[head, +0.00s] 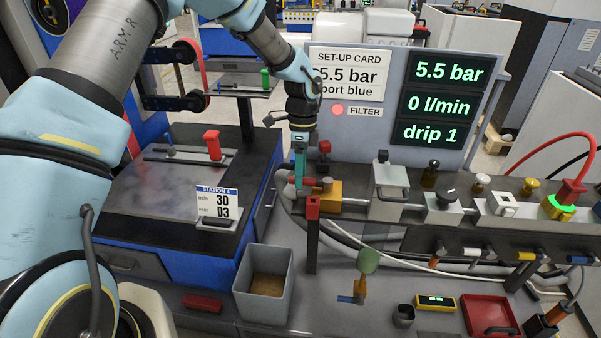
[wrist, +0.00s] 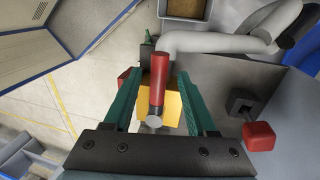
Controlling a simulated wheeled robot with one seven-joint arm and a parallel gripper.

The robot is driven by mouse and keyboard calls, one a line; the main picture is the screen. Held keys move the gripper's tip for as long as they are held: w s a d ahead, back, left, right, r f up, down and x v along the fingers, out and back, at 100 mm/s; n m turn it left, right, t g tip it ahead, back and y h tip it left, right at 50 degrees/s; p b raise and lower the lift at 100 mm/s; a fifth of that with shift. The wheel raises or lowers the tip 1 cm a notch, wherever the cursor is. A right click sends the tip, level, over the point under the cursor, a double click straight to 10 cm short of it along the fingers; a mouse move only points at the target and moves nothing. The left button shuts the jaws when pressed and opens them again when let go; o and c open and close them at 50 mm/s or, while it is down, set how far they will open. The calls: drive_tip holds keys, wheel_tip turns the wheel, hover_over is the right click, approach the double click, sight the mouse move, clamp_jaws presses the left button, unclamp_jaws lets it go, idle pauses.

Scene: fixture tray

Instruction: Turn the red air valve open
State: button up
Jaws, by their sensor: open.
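The red air valve has a red handle (wrist: 159,82) on a yellow body (wrist: 174,112). In the wrist view the handle lies between the two teal fingers of my gripper (wrist: 158,88), with a gap on each side. My gripper is open and holds nothing. In the head view my gripper (head: 300,180) points down at the left end of the pipe rail, beside the yellow body (head: 329,194). The fingers partly hide the red handle there, so its exact angle is hard to tell.
A red knob (wrist: 259,136) on a dark bracket stands close to my gripper's right in the wrist view. The display (head: 444,100) reads 5.5 bar, 0 l/min, drip 1. A grey bin (head: 264,310) stands below, and a grey block (head: 391,205) sits along the rail.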

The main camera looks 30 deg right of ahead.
wheel_tip(320, 180, up, 11)
drive_tip(key=w+d+b, duration=0.1)
drive_tip(key=b, duration=0.1)
drive_tip(key=shift+w+d+f+b, duration=0.15)
drive_tip(key=shift+w+f+b, duration=0.05)
drive_tip(key=shift+w+b, duration=0.15)
idle(0.5)
drive_tip(key=w+a+r+n+t, duration=0.1)
drive_tip(key=w+a+n, duration=0.1)
drive_tip(key=a+n, duration=0.65)
drive_tip(key=w+a+n, duration=0.3)
drive_tip(key=a, duration=1)
drive_tip(key=s+a+n+t, duration=0.1)
drive_tip(key=s+a+n, duration=0.3)
drive_tip(key=a, duration=0.6)
drive_tip(key=s+a+n+t+h, duration=0.1)
drive_tip(key=s+a+n, duration=0.2)
drive_tip(key=a+n, duration=0.6)
drive_tip(key=shift+s+a+h, duration=0.3)
drive_tip(key=shift+s+a, duration=0.05)
drive_tip(key=shift+a, duration=0.15)
drive_tip(key=shift+r, duration=0.1)
